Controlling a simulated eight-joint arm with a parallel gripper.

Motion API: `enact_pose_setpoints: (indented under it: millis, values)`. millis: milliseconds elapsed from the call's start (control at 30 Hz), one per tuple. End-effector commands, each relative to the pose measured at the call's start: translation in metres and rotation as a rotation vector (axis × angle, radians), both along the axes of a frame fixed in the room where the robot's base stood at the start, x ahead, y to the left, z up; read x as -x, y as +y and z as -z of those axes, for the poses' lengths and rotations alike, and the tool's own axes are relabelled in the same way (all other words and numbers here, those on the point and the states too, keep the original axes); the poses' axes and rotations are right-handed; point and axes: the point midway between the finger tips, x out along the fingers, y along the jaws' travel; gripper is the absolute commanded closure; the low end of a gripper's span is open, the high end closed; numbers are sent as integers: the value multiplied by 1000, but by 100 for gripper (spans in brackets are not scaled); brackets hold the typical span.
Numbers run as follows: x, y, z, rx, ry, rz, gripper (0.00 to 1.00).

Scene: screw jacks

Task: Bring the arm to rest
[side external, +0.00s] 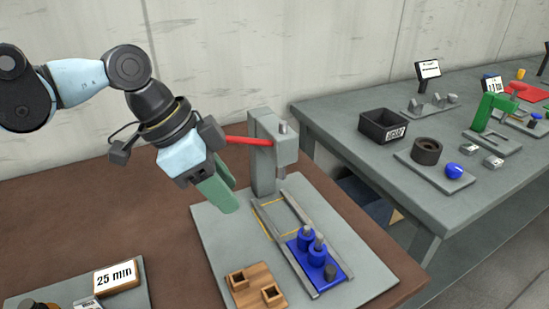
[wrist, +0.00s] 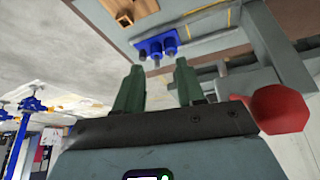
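My gripper (side external: 222,198) hangs in the air above the left part of the grey base plate (side external: 215,232). In the wrist view its two green fingers (wrist: 158,82) stand apart with nothing between them. A grey press-like stand (side external: 264,180) rises at the back of the plate. Its red lever (side external: 248,141) points left, close beside my wrist; contact cannot be told. The lever's red end looms large at the right of the wrist view (wrist: 280,108). Blue screw jacks (side external: 305,238) stand upright on a blue plate (side external: 326,268) between rails, apart from my gripper.
A wooden block with square holes (side external: 256,286) sits at the plate's front. A "25 min" sign (side external: 116,277) stands at lower left. A grey bench (side external: 345,120) holds a black bin (side external: 382,126) and other fixtures.

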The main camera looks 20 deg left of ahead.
Motion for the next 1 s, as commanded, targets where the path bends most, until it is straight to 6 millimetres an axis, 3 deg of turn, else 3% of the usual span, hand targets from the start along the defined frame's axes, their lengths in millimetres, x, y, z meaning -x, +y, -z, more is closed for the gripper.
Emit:
enact_pose_setpoints:
  millis: [133, 400, 533, 733, 1000]
  values:
    - [13, 43, 6, 17, -9, -166, 61]
    - [26, 163, 22, 33, -84, -642, 61]
    - [40, 206, 35, 47, -123, -834, 61]
    - [54, 241, 48, 62, -162, -1002, 61]
    - [56, 246, 50, 66, -169, -1030, 61]
